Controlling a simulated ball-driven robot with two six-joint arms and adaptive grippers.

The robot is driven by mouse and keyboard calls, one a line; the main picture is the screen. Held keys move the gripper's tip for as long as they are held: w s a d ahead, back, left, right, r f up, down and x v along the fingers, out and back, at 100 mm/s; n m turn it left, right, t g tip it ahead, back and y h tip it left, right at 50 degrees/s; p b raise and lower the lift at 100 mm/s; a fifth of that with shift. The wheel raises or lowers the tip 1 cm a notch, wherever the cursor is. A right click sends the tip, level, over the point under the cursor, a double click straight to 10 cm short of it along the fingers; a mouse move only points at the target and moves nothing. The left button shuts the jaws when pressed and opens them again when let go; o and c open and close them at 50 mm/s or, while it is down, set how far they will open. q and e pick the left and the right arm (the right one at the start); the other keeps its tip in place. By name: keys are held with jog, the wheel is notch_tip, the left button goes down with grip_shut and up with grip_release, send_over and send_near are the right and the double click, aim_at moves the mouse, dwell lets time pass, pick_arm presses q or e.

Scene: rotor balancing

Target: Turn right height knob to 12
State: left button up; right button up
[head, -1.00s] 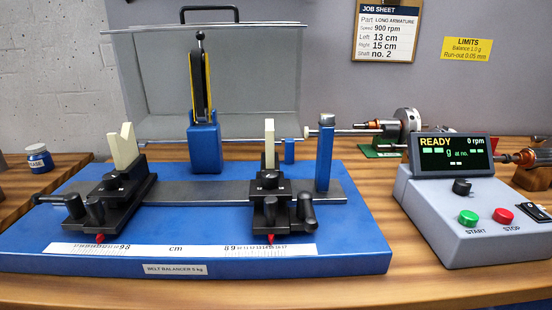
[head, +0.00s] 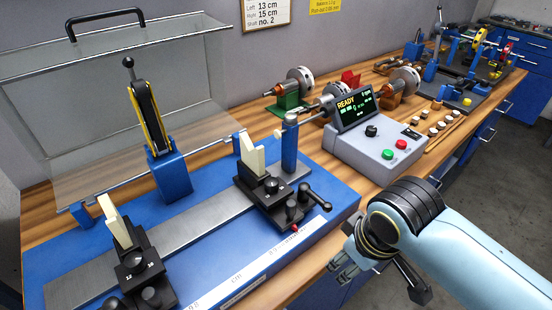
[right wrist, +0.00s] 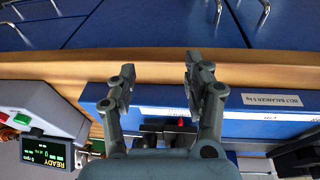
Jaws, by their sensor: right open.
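The right support carriage (head: 268,200) stands on the rail of the blue belt balancer (head: 340,212), with a cream V-block (head: 253,158) at its back. A round black knob (head: 271,184) sits on top of it; any number on it is too small to read. Black clamp levers (head: 316,197) stick out at its right. My right gripper (head: 343,262) is open and empty, in front of the balancer's front right edge and apart from the knob. In the right wrist view my right gripper (right wrist: 160,66) has its fingers spread, with part of the balancer (right wrist: 225,100) beyond them. My left gripper is out of view.
The left support carriage (head: 138,270) stands further left on the rail. A blue post (head: 289,150) rises behind the right carriage. The grey control box (head: 365,160) reads READY. The table's front edge lies near my right gripper.

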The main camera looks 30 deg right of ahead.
notch_tip(320, 180, up, 5)
jog(key=w+p, duration=0.1)
jog(key=w, duration=0.1)
jog(key=n+g+y+p, duration=0.1)
jog(key=n+g+p, duration=0.2)
jog(key=n, duration=0.3)
send_near(272, 182)
pick_arm(q)
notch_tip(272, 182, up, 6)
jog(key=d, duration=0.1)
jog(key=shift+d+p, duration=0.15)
jog(key=shift+p, duration=0.3)
pick_arm(e)
notch_tip(272, 182, down, 9)
jog(key=shift+s+f, duration=0.1)
grip_shut()
jog(key=shift+m, duration=0.3)
